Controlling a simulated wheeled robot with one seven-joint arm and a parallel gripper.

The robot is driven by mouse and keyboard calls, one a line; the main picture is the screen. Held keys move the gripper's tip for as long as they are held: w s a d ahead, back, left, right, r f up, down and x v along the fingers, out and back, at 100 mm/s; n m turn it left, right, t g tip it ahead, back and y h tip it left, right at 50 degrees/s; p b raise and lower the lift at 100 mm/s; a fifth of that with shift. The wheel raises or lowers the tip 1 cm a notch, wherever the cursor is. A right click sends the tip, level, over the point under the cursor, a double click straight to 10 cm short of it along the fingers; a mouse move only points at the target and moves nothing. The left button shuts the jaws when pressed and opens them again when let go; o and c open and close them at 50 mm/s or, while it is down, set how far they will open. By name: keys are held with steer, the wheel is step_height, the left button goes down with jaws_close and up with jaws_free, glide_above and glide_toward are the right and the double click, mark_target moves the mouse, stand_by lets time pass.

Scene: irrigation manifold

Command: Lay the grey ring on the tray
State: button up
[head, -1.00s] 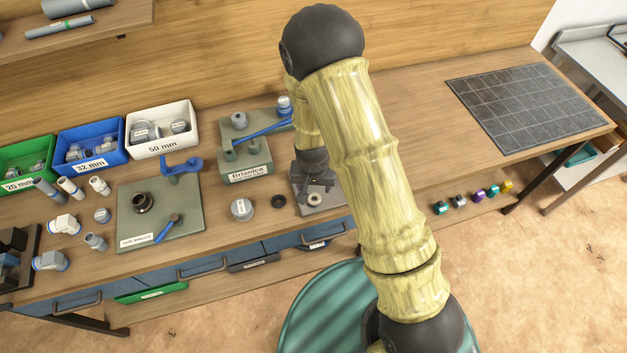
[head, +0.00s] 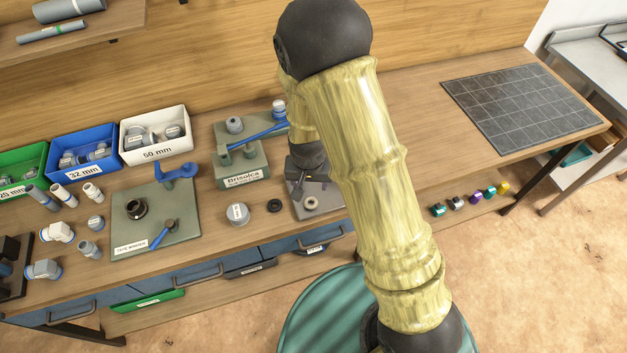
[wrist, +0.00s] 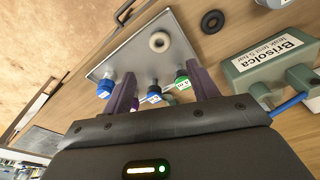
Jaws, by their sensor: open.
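The grey ring (head: 311,203), pale and beige-grey, lies flat on the grey tray (head: 328,211) near its front left part. In the wrist view the same ring (wrist: 159,41) lies on the bare metal of the tray (wrist: 128,56), apart from my fingers. My gripper (wrist: 161,72) is open with nothing held between its two purple fingers. In the head view my gripper (head: 300,188) is over the back left of the tray, behind the ring, and my arm hides much of the tray's right side.
Blue-topped (wrist: 105,88) and green-topped (wrist: 182,82) fittings stand near my fingertips. A black ring (head: 274,205) and a grey cap (head: 237,214) lie left of the tray. The green Brisolca block (head: 240,170) with its blue lever stands behind left. The right bench beside the dark grid mat (head: 525,105) is clear.

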steer(key=s+d+r, duration=0.5)
steer(key=d+r, duration=0.2)
steer(key=r, duration=0.1)
steer(key=s+d+r+n, duration=0.1)
steer(key=s+d+r, duration=0.4)
steer(key=r, duration=0.3)
steer(key=shift+s+d+r+t, duration=0.2)
steer(key=shift+d+r+t, duration=0.15)
steer(key=shift+d, duration=0.55)
